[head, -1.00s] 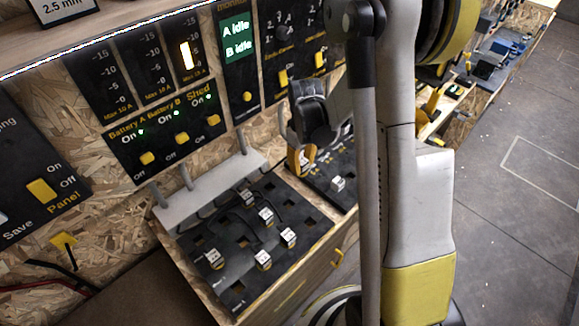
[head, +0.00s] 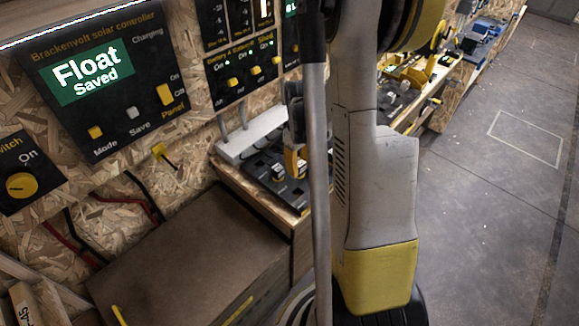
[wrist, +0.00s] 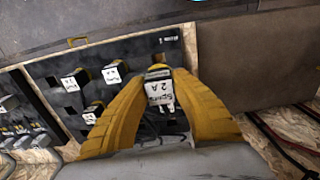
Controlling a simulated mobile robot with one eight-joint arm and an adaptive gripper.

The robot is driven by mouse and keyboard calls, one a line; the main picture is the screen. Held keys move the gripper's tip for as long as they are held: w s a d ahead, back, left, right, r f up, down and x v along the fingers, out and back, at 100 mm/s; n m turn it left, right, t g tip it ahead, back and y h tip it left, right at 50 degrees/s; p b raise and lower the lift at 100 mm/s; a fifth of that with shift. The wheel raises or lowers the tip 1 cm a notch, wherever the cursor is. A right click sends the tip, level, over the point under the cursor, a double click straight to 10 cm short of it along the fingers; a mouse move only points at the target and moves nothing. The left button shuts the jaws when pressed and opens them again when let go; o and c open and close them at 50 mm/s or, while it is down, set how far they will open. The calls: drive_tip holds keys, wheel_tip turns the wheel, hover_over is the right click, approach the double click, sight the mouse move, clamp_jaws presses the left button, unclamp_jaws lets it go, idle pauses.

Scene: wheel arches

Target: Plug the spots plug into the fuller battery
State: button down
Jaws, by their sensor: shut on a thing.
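My gripper (wrist: 160,80) is shut on the spots plug (wrist: 160,93), a white block labelled "Spots 2 A", in the wrist view. The plug is over the edge region of a black socket board (wrist: 132,57); I cannot tell whether it touches the board. In the head view my gripper (head: 294,160) is over the same board (head: 262,170), and my arm hides part of it. Switches for battery A and battery B are on a black panel (head: 240,73). Neither battery's charge can be read here.
Several other white plugs, one of them here (wrist: 114,73), sit on the board. A solar controller (head: 110,65) reading "Float Saved" hangs on the wall. A brown box (head: 185,260) stands front left. Open floor (head: 480,230) lies at right.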

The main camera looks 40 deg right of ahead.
drive_tip(key=shift+d+f, duration=0.15)
drive_tip(key=shift+f, duration=0.35)
wheel_tip(320, 180, down, 5)
drive_tip(key=b, duration=0.3)
drive_tip(key=shift+r+b, duration=0.2)
drive_tip(key=shift+b, duration=0.2)
drive_tip(key=shift+f+b, duration=0.55)
drive_tip(key=shift+f+b, duration=0.2)
drive_tip(key=shift+b, duration=0.1)
drive_tip(key=shift+f+b, duration=0.55)
drive_tip(key=shift+f, duration=0.05)
drive_tip(key=shift+f+b, duration=0.7)
drive_tip(key=shift+f, duration=0.1)
